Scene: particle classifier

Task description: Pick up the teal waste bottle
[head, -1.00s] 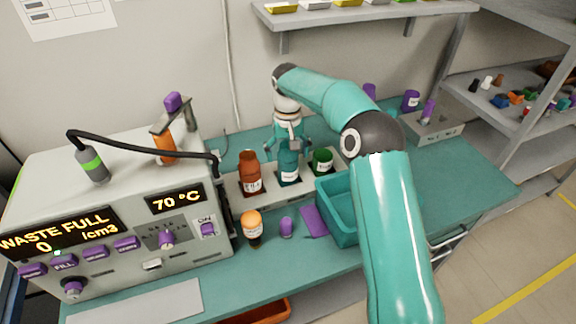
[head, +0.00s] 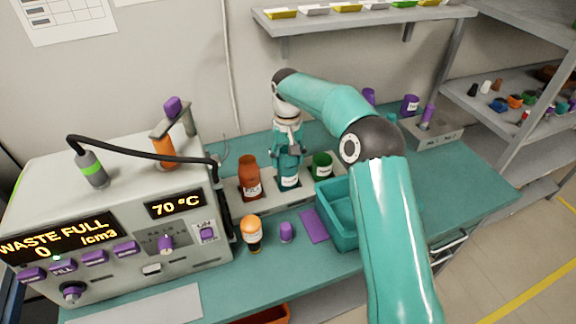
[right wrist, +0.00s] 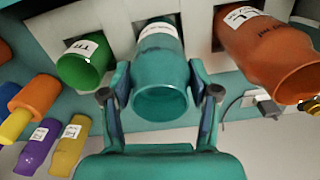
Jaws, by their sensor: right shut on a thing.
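The teal waste bottle (head: 289,178) stands upright in the middle slot of a pale holder, with a white label on its front. In the right wrist view the teal bottle (right wrist: 161,75) shows its open mouth between the two fingers. My right gripper (head: 288,150) has come down over the bottle from above and is shut on its upper part. The right wrist view shows the fingers (right wrist: 161,97) on both sides of the bottle. The bottle's lower end is hidden in the slot. My left gripper is not in view.
A brown-orange bottle (head: 249,180) stands left of the teal one and a green bottle (head: 322,165) right of it, both close. A teal bin (head: 342,232) is in front right. The grey machine (head: 120,200) stands at left.

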